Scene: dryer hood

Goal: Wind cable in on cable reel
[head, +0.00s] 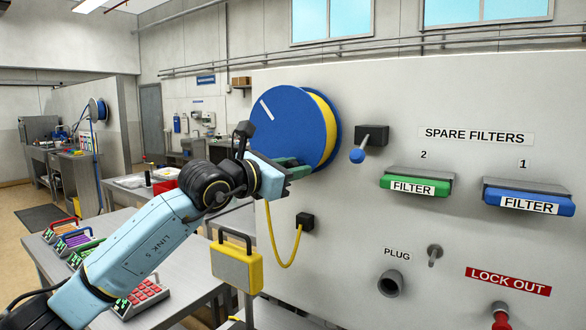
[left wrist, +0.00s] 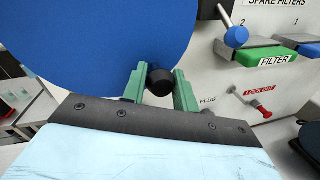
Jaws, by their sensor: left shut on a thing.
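The cable reel (head: 290,118) is a blue disc with a white stripe and a yellow cable drum behind it, mounted on the grey wall panel. Its blue face also fills the upper left of the left wrist view (left wrist: 95,45). A yellow cable (head: 277,255) hangs below it in a loop to a black box (head: 306,222). My left gripper (head: 302,168) is at the lower right of the reel's face. Its green fingers are shut on a black knob (left wrist: 159,79), which sits at the reel's lower edge. My right gripper is not in view.
A black box with a blue-tipped lever (head: 362,148) juts out right of the reel. Green (head: 420,182) and blue (head: 528,195) filter handles, a plug socket (head: 391,284) and a red lock-out knob (head: 500,314) are farther right. A yellow case (head: 237,265) stands below the arm.

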